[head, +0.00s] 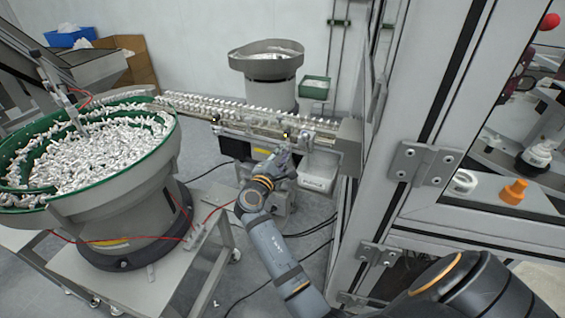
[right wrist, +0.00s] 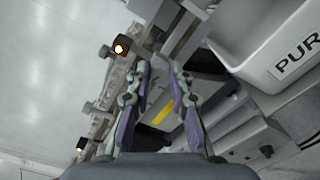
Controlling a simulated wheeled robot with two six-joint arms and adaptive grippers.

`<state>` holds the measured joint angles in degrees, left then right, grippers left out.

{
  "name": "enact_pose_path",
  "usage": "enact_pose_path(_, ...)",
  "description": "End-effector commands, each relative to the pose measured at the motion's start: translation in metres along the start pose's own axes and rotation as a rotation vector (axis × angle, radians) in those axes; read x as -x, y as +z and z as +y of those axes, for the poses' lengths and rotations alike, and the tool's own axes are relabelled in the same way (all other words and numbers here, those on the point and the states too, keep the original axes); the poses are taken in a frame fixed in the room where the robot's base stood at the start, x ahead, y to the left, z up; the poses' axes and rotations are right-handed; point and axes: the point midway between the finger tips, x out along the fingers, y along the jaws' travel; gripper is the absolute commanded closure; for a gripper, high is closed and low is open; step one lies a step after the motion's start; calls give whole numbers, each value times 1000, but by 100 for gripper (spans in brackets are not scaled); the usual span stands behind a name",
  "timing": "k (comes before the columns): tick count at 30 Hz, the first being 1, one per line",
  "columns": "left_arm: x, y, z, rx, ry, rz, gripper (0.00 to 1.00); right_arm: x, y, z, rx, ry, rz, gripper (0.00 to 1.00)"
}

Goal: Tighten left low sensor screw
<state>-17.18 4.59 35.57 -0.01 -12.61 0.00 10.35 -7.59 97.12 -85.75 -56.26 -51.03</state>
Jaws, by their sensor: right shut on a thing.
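My right gripper (head: 284,157) is at the front of the linear feed rail (head: 250,112), just below the right one of two small lit sensors (head: 285,134). In the right wrist view its two fingers (right wrist: 161,70) reach toward the rail's underside and are shut on a small part, taken to be the sensor screw. The screw itself is too small and hidden to make out. My left gripper is not in view.
A white bin (right wrist: 265,45) marked "PUR" is close to the right of the fingers; it also hangs under the rail's right end (head: 318,172). A large bowl feeder (head: 130,205) stands left. A cabinet frame (head: 405,110) stands right. Cables lie on the floor.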

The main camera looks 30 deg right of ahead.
Motion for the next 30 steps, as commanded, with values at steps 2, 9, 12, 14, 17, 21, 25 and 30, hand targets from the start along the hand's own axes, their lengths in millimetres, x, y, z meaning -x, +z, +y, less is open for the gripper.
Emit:
enact_pose_path(2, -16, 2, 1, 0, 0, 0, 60, 0, -3, -5, -73, 1, 0, 100)
enact_pose_path(9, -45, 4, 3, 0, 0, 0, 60, 0, -4, -6, -300, 2, 0, 100)
enact_pose_path(12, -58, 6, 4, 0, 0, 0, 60, 0, -3, -6, -396, 2, 0, 100)
enact_pose_path(14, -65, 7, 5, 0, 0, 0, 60, 0, -3, -6, -453, 2, -1, 100)
enact_pose_path(17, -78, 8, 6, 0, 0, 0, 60, 0, -3, -6, -549, 1, -1, 100)
enact_pose_path(21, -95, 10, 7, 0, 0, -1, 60, 0, -3, -6, -679, 2, 0, 100)
enact_pose_path(25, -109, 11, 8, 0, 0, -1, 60, 0, -3, -6, -793, 2, -1, 100)
enact_pose_path(30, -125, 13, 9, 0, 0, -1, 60, 0, -3, -5, -922, 1, 0, 100)
